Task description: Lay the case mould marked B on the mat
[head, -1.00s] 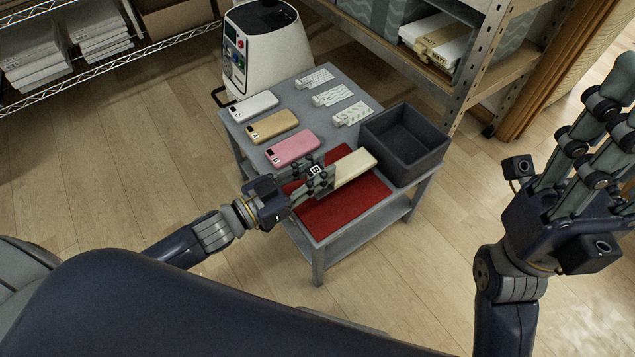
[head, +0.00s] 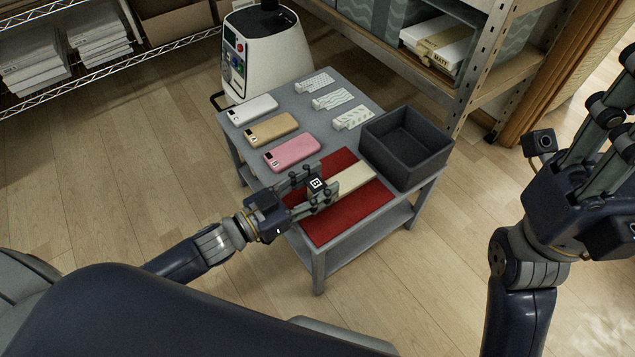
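The case mould marked B (head: 354,179) is a long cream block. It lies flat on the red mat (head: 345,221), with its black B label at the end near my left gripper. My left gripper (head: 324,191) is low over the mat, its fingers spread on either side of the mould's labelled end. They look apart from it, though the fingers hide part of the mould. My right gripper (head: 622,95) is raised at the right edge, away from the table, with its fingers apart and nothing seen between them; it is partly cut off.
A dark open bin (head: 405,146) stands right of the mat on the grey table (head: 309,108). White, tan and pink cases (head: 292,153) lie at the left, and several patterned strips (head: 333,98) lie behind. A white machine (head: 262,60) stands behind the table.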

